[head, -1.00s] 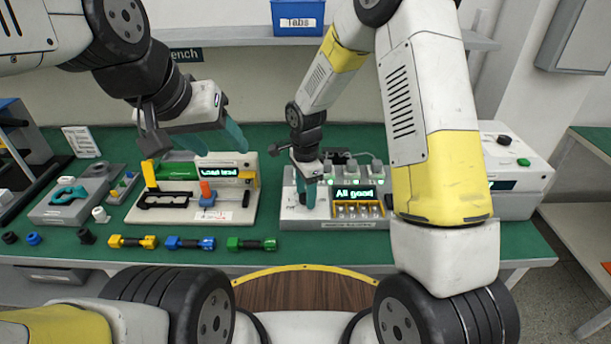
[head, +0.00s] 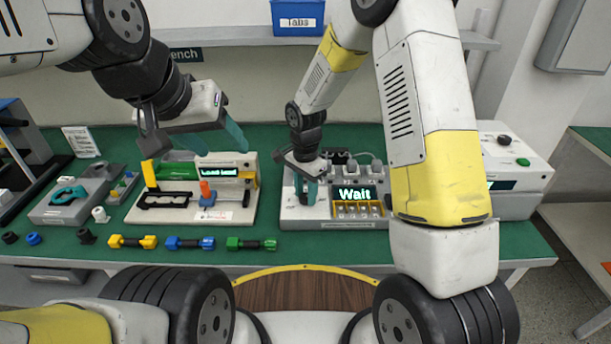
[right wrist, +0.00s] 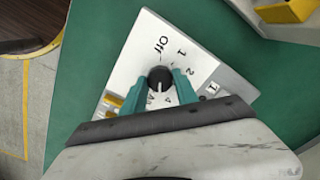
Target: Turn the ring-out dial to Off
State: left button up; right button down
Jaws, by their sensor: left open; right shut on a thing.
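The ring-out dial (right wrist: 159,76) is a small round black knob on a white panel (right wrist: 140,60), seen in the right wrist view. The panel is printed with "Off" and numbers around the knob. A pale pointer line shows on the knob's lower part, away from "Off". My right gripper (right wrist: 160,83) has its teal fingers on either side of the dial, shut on it. In the head view the dial is hidden by my right gripper (head: 310,190) at the left of the ring-out box (head: 310,223). The box's screen (head: 354,194) reads "Wait". My left gripper (head: 222,138) is open and empty above the load-test fixture.
The load-test fixture (head: 150,214) stands left of the ring-out box. Yellow, blue and green motor parts (head: 251,244) lie along the front of the green bench. Several bulbs or sockets sit in a yellow-edged tray (head: 358,210). A white machine (head: 520,170) stands at right.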

jog(key=n, duration=0.5)
jog(key=shift+n, duration=0.3)
jog(key=n, duration=0.4)
jog(key=shift+n, duration=0.3)
jog(key=n, duration=1.2)
jog(key=shift+n, duration=0.3)
jog(key=n, duration=0.4)
jog(key=shift+n, duration=0.3)
jog(key=n, duration=0.4)
jog(key=shift+n, duration=2.2)
